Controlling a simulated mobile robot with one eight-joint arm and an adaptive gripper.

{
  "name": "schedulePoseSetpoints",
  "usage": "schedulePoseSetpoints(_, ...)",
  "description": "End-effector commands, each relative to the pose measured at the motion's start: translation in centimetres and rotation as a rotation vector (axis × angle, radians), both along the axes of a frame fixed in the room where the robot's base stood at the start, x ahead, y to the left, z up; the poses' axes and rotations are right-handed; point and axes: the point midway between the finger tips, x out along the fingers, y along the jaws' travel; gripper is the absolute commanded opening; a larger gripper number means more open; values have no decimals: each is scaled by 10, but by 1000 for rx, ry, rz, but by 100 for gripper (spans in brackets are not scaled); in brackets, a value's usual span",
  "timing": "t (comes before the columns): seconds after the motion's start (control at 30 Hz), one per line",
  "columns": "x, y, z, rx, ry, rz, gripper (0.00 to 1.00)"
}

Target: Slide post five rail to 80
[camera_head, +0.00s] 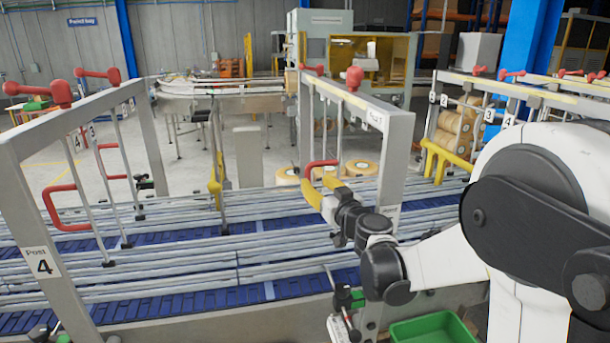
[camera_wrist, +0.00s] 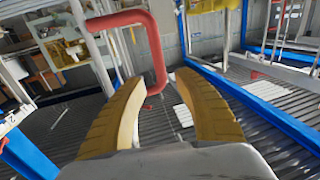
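The post five frame (camera_head: 398,135) is a grey portal over the conveyor at picture centre. Its small label is hard to read. A red U-shaped handle (camera_head: 322,163) hangs on thin rods below its crossbar and also shows in the wrist view (camera_wrist: 150,45). Silvery guide rails (camera_head: 240,255) run along the blue conveyor below. My gripper (camera_head: 318,183) has yellow fingers and is right at the handle in the head view. In the wrist view the fingers (camera_wrist: 161,78) are apart, with the handle's lower end between or just beyond their tips. Contact is not clear.
The post four frame (camera_head: 30,205) stands at left with its own red handles (camera_head: 62,212). Red knobs (camera_head: 354,77) top the frames. A green bin (camera_head: 432,328) is low in front. Another frame with numbered tags (camera_head: 490,113) stands at right.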

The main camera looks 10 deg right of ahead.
Motion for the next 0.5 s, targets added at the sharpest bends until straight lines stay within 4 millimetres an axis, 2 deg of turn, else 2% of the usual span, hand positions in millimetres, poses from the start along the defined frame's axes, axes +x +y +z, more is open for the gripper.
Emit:
schedulePoseSetpoints(0.2, 36, 8, 1, 0, 1, 2, 38)
schedulePoseSetpoints(0.33, 49, 10, 1, 1, 1, 2, 38)
schedulePoseSetpoints(0.5, 54, 12, 1, 1, 1, 2, 38)
